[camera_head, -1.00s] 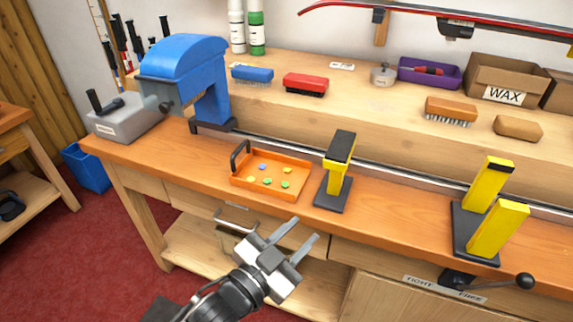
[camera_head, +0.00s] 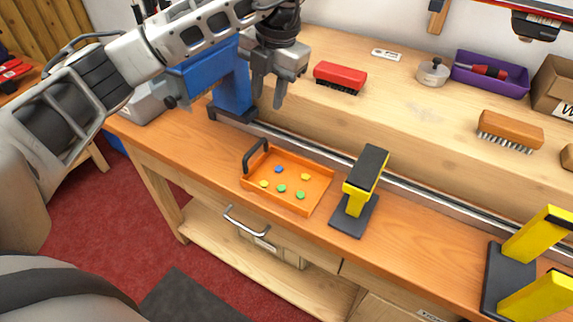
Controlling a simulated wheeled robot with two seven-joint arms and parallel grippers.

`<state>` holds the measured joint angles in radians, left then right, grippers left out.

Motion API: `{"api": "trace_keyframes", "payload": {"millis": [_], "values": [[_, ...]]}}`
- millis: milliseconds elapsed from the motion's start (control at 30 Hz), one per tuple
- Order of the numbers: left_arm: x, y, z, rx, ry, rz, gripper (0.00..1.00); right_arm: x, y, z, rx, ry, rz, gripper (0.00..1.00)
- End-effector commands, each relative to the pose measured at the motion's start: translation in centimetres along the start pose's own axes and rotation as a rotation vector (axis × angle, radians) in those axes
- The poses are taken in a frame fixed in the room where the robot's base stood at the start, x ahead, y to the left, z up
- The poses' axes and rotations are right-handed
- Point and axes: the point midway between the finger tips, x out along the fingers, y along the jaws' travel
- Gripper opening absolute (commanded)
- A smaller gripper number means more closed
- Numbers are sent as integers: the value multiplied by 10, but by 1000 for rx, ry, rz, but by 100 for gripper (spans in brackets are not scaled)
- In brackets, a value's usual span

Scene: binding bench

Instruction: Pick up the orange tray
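The orange tray (camera_head: 314,202) lies flat on the wooden bench near its front edge. It has a black handle (camera_head: 254,156) at its left end and holds several small yellow, green and blue round pieces. My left gripper (camera_head: 267,103) hangs above and behind the tray's left end, in front of the blue machine, with its fingers pointing down. Its fingers are apart with nothing between them, and it does not touch the tray. My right gripper is out of view.
A yellow and black vise post (camera_head: 361,185) stands close to the right of the tray. The blue machine (camera_head: 232,90) stands behind left. A raised shelf with a red brush (camera_head: 341,76), purple bin (camera_head: 490,78) and brown brush (camera_head: 510,131) runs behind. Another yellow vise (camera_head: 535,240) stands at right.

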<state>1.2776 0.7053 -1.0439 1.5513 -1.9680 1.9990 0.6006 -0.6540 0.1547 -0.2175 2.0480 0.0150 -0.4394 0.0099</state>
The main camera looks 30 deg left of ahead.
Motion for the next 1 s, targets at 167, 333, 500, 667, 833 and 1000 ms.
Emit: {"api": "trace_keyframes", "payload": {"millis": [167, 333, 500, 667, 833, 1000], "values": [[28, 4, -1, -12, 8, 19, 32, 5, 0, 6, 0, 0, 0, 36], [67, 3, -1, -9, 7, 14, 32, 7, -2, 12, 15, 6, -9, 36], [95, 4, -1, -8, 3, 14, 32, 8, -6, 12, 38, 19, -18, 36], [104, 5, 0, -8, 0, 15, 32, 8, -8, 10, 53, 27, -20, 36], [123, 4, -1, -8, 5, 13, 32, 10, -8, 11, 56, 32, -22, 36], [146, 5, -2, -8, 5, 15, 32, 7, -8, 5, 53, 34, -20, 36]]}}
